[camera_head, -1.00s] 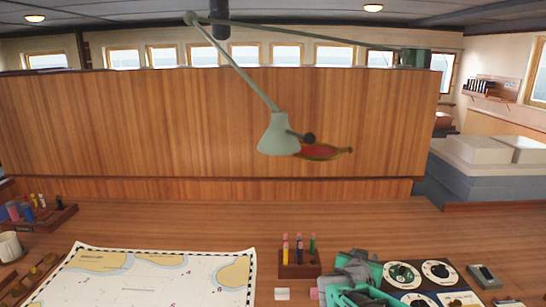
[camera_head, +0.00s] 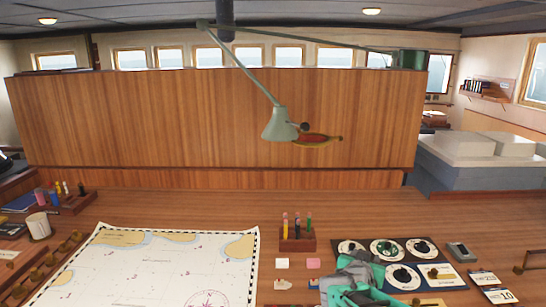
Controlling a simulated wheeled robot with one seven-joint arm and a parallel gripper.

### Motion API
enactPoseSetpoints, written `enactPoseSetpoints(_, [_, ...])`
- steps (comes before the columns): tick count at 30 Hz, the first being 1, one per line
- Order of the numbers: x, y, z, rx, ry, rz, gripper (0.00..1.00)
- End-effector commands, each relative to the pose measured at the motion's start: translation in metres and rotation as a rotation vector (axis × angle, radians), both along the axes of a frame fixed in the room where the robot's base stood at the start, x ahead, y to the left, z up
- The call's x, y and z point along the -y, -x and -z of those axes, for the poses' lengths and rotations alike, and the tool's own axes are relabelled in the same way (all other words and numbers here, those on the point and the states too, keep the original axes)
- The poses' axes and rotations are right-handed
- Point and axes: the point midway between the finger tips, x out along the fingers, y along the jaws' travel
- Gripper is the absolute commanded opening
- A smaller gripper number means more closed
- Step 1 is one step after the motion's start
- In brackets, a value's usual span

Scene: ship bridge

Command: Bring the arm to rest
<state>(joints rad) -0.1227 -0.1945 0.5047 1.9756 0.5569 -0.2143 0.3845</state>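My arm and gripper (camera_head: 352,276), grey and teal, show at the bottom edge of the head view, right of the chart. The gripper is over the desk, beside and partly in front of the instrument panel with round dials (camera_head: 388,250). Its fingertips are not clearly visible, so I cannot tell whether it is open, shut or holding anything. The rest of the arm is cut off by the bottom edge.
A nautical chart (camera_head: 165,262) lies flat on the wooden desk. A pen block (camera_head: 297,240) stands behind white and pink erasers (camera_head: 313,264). A green lamp (camera_head: 281,124) hangs above. A mug (camera_head: 38,226) stands at left. The desk's back strip is clear.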

Motion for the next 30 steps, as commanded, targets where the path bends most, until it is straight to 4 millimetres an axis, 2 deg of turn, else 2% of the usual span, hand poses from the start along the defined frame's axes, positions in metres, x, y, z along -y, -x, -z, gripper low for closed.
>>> enactPoseSetpoints(2, [-0.001, 0.001, 0.001, -0.004, -0.002, -0.002, 0.43])
enactPoseSetpoints(8, [-0.013, 0.023, 0.024, -0.109, -0.05, -0.026, 0.43])
enactPoseSetpoints(14, [-0.027, 0.057, 0.052, -0.249, -0.105, -0.069, 0.43])
enactPoseSetpoints(20, [-0.052, 0.12, 0.092, -0.464, -0.169, -0.164, 0.43])
enactPoseSetpoints(27, [-0.093, 0.228, 0.14, -0.776, -0.205, -0.375, 0.43])
enactPoseSetpoints(30, [-0.101, 0.257, 0.146, -0.855, -0.203, -0.436, 0.43])
